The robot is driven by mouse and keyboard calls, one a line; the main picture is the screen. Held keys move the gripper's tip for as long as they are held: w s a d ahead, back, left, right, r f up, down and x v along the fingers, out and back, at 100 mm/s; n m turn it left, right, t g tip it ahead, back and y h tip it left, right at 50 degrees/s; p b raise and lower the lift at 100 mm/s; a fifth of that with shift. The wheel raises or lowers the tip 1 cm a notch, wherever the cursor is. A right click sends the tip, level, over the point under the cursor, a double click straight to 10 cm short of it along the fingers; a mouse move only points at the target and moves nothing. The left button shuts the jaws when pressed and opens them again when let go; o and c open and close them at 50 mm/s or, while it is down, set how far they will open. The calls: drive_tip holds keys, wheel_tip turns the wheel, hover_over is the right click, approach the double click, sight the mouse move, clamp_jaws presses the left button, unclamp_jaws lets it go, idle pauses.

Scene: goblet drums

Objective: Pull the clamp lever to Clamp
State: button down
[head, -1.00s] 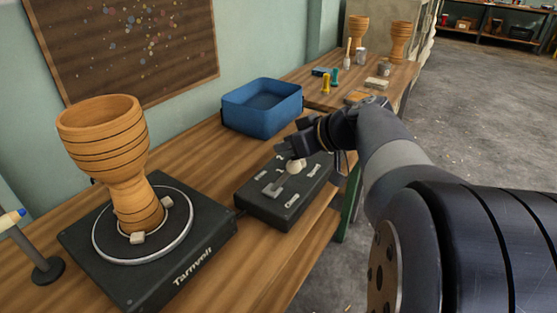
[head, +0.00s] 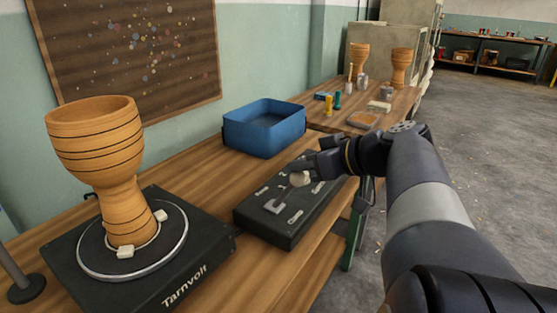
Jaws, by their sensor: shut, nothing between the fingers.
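The clamp lever has a pale round knob (head: 300,179) on a grey arm. It rises from a dark control box (head: 250,219) on the bench and leans toward the back right of the box. A grey T-shaped piece (head: 274,206) lies on the box top near the lever's lower end. Small white labels are on the top; the front one seems to read Clamp, the others are too small to read. My gripper (head: 304,168) is shut and empty, right at the knob's far side. I cannot tell whether it touches the knob.
A wooden goblet drum (head: 98,150) stands on a dark Tarnvolt turntable (head: 205,262) at left, between pale blocks. A blue bin (head: 263,135) is behind the box. Small tools and two more goblets (head: 400,66) are on the far bench. Open floor lies right.

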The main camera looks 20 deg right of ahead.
drive_tip(key=shift+s+f, duration=0.1)
drive_tip(key=shift+f, duration=0.2)
wheel_tip(320, 180, up, 4)
drive_tip(key=w+p, duration=0.2)
drive_tip(key=p+v, duration=0.2)
drive_tip(key=v, duration=0.6)
drive_tip(key=shift+s+f, duration=0.2)
drive_tip(key=shift+s, duration=0.4)
drive_tip(key=shift+d, duration=0.1)
drive_tip(key=w+a+f+g+h+p, duration=0.1)
drive_tip(key=w+a+f+g+p, duration=0.1)
drive_tip(key=w+a+f+p, duration=0.3)
drive_tip(key=w+a+p, duration=0.2)
drive_tip(key=w+p, duration=0.1)
drive_tip(key=w, duration=0.1)
drive_tip(key=shift+w+h, duration=0.3)
drive_tip(key=shift+w, duration=0.05)
idle(0.5)
drive_tip(key=shift+f, duration=0.15)
drive_tip(key=shift+d+f+b, duration=0.1)
drive_tip(key=shift+f+b, duration=0.05)
drive_tip(key=shift+b, duration=0.35)
